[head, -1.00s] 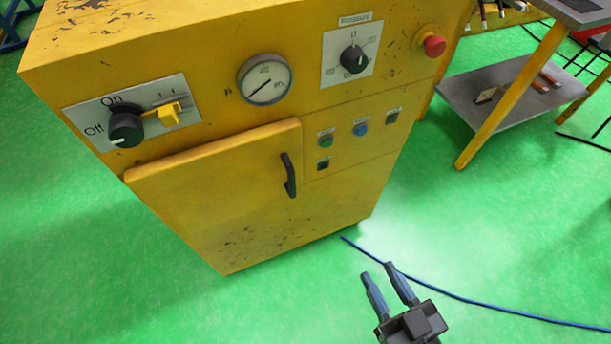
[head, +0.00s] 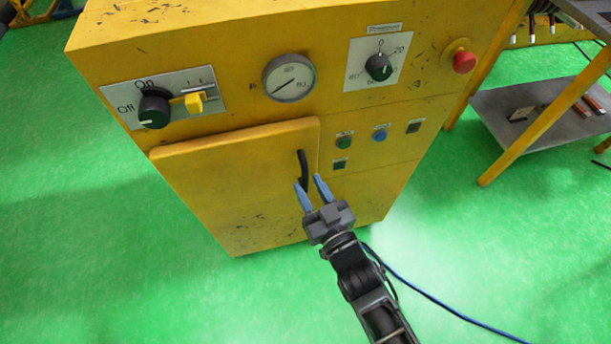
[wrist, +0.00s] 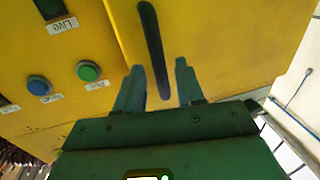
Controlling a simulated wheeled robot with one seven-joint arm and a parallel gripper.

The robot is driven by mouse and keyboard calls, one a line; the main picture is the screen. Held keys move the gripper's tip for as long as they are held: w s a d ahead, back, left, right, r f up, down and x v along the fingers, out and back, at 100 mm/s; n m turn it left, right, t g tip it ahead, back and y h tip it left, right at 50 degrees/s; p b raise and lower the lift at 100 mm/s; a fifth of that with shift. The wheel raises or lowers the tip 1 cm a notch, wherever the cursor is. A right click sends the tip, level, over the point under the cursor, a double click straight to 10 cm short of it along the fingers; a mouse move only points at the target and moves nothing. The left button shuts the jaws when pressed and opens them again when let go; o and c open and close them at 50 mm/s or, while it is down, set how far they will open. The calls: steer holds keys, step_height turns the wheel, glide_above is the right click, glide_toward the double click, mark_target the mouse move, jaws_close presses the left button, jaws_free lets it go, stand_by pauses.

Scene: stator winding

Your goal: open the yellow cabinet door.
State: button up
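The yellow cabinet (head: 400,160) stands ahead of me. Its door (head: 225,185) looks shut, with a black upright handle (head: 303,165) near the door's right edge. My gripper (head: 309,185) is open, with its two blue-grey fingers pointing at the lower part of the handle. In the wrist view the handle (wrist: 154,45) runs down between the open fingers (wrist: 160,80), one on each side. I cannot tell whether the fingers touch it. The handle's lower end shows apart from both fingers in the wrist view.
The cabinet front carries a black on/off knob (head: 153,108), a gauge (head: 289,78), a second knob (head: 379,67), a red stop button (head: 463,62) and small buttons. A workbench with a grey shelf (head: 490,105) stands at right. A blue cable (head: 440,302) lies on the green floor.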

mark_target(306, 182)
steer(key=shift+x, duration=1.55)
jaws_close()
